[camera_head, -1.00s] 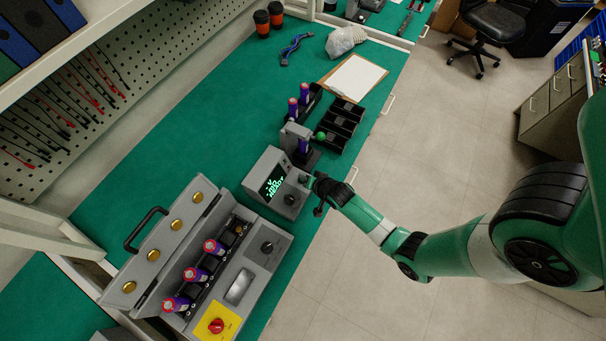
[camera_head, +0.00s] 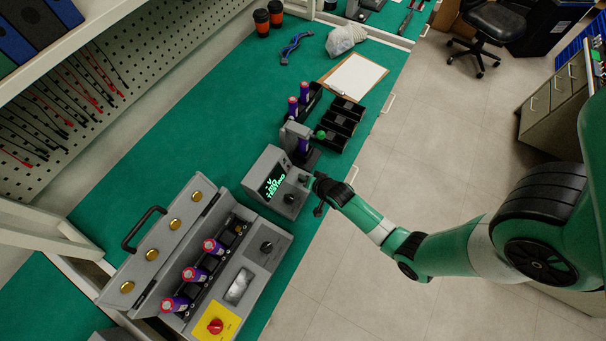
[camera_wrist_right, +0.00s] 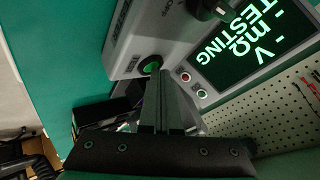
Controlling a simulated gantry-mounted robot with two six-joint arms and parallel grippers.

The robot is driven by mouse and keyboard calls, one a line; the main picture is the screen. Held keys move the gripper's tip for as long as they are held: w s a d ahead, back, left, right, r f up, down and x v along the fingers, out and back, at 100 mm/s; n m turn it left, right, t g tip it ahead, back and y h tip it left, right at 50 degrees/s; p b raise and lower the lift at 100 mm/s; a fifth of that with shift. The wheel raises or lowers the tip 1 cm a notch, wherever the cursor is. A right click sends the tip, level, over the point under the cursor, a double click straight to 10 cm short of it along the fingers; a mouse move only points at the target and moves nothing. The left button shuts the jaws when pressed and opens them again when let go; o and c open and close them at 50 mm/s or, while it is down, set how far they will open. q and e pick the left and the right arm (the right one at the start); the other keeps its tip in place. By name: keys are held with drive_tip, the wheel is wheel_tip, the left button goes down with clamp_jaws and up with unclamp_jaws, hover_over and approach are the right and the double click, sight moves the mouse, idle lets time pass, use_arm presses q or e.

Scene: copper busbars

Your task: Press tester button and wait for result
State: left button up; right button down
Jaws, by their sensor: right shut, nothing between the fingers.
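The tester (camera_head: 286,205) is a grey box on the green bench. Its dark screen (camera_head: 273,184) shows green text; in the right wrist view the screen (camera_wrist_right: 262,48) reads "TESTING" with dashes beside V and mΩ. The green-lit button (camera_wrist_right: 151,65) is on the tester's face. My right gripper (camera_head: 308,181) is shut and empty at the tester's front. In the right wrist view its fingertips (camera_wrist_right: 164,75) are right at the button and partly cover it; whether they touch it I cannot tell. A purple cell (camera_head: 303,146) stands in the fixture behind the tester. My left gripper is not in view.
An open grey case (camera_head: 150,255) with several purple cells, a dial and a red knob on yellow (camera_head: 215,326) stands in front of the tester. Black bins (camera_head: 341,125) and a clipboard (camera_head: 353,78) lie behind. The bench left of the tester is clear.

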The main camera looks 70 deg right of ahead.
drive_tip(key=shift+r+p, duration=0.8)
drive_tip(key=shift+p, duration=0.05)
wheel_tip(320, 180, up, 5)
drive_tip(key=p, duration=0.4)
drive_tip(key=shift+p, duration=0.35)
idle(0.5)
